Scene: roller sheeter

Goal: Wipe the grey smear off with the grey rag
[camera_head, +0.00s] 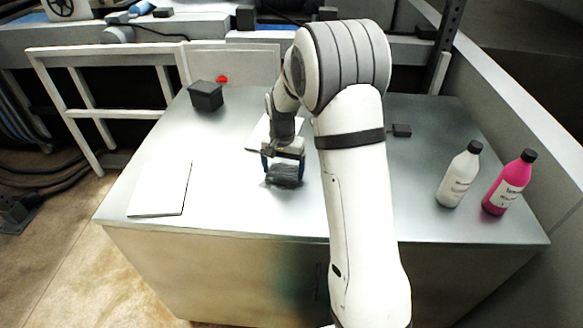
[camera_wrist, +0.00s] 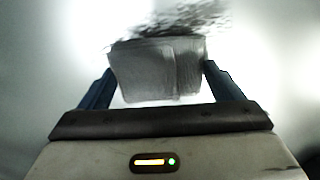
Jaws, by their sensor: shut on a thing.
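The grey rag (camera_wrist: 158,72) is folded into a block between the two dark blue fingers of my gripper (camera_wrist: 160,82), which is shut on it. In the head view my gripper (camera_head: 283,165) points down over the metal table top, and the rag (camera_head: 284,173) shows at its tips, low at the table surface. The grey smear (camera_wrist: 180,25) shows in the wrist view as dark, streaky marks just beyond the rag's far edge. The rag's near edge hides any part of the smear under it. In the head view I cannot tell the smear from the rag.
A white panel (camera_head: 161,188) lies at the table's left, and another pale sheet (camera_head: 262,133) lies behind my gripper. A black box (camera_head: 206,96) stands at the back left. A white bottle (camera_head: 459,176) and a pink bottle (camera_head: 509,183) stand at the right. A small dark block (camera_head: 401,130) lies behind my arm.

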